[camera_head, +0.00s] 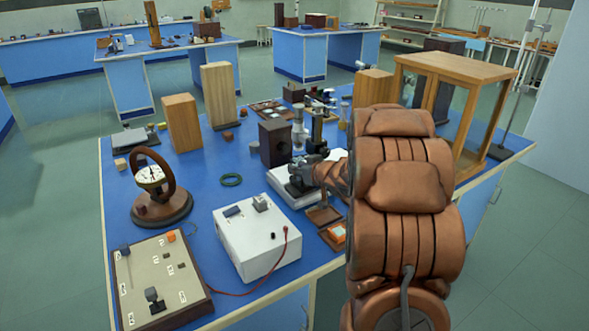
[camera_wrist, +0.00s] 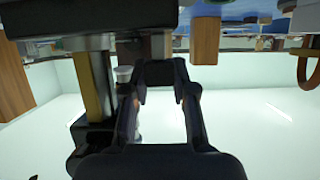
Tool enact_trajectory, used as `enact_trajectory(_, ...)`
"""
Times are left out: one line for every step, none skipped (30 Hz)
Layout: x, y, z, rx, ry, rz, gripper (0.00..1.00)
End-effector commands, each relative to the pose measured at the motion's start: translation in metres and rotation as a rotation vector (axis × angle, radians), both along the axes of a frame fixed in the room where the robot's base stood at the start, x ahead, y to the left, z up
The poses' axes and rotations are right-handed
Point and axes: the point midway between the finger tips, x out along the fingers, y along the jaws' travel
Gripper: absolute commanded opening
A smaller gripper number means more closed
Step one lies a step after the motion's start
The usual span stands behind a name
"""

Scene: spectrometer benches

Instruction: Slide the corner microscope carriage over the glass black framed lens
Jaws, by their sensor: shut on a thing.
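The microscope (camera_head: 318,126) stands behind my gripper in the head view, near the middle of the bench, with a dark upright and a pale tube. In the wrist view a microscope with a black body and brass strip (camera_wrist: 93,85) fills the left side, close beside the fingers. My gripper (camera_head: 300,172) is low over a white base (camera_head: 287,193). In the wrist view its fingers (camera_wrist: 160,72) meet at a dark part that seems to belong to the microscope carriage; the grip itself is partly hidden. I cannot make out the black framed lens.
A dark box (camera_head: 274,143) stands just left of the microscope. A wood and glass case (camera_head: 458,68) is at the right. A white box with a red lead (camera_head: 256,238), a round meter (camera_head: 150,176) and a labelled board (camera_head: 140,262) are at front left.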

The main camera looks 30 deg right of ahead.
Motion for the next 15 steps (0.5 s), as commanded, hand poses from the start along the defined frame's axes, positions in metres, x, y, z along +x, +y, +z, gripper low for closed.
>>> enact_trajectory(-0.001, -0.0008, -0.0008, 0.001, 0.002, -0.004, 0.0)
enact_trajectory(-0.0012, -0.0009, -0.0007, 0.001, 0.002, -0.004, 0.0)
enact_trajectory(-0.0012, -0.001, -0.0007, 0.0, 0.002, -0.004, 0.0)
enact_trajectory(-0.0012, -0.001, -0.0007, 0.001, 0.002, -0.004, 0.0)
enact_trajectory(-0.0011, -0.0009, -0.0007, 0.001, 0.002, -0.004, 0.0)
enact_trajectory(-0.0011, -0.0008, -0.0007, 0.001, 0.002, -0.004, 0.0)
enact_trajectory(-0.001, -0.0008, -0.0007, 0.001, 0.002, -0.004, 0.0)
enact_trajectory(-0.001, -0.0007, -0.0007, 0.001, 0.002, -0.004, 0.0)
enact_trajectory(-0.001, -0.0006, -0.0007, 0.001, 0.002, -0.004, 0.0)
enact_trajectory(-0.0008, -0.0006, -0.0006, 0.001, 0.002, -0.004, 0.27)
enact_trajectory(-0.0007, -0.0002, -0.0006, 0.001, 0.002, -0.003, 0.3)
enact_trajectory(-0.0005, 0.0002, -0.0007, 0.001, 0.002, -0.003, 0.34)
enact_trajectory(-0.0004, 0.0003, -0.0006, 0.002, 0.002, -0.002, 0.37)
enact_trajectory(-0.0004, 0.0003, -0.0006, 0.002, 0.002, -0.002, 0.4)
enact_trajectory(-0.0003, 0.0004, -0.0003, 0.001, 0.001, -0.001, 0.45)
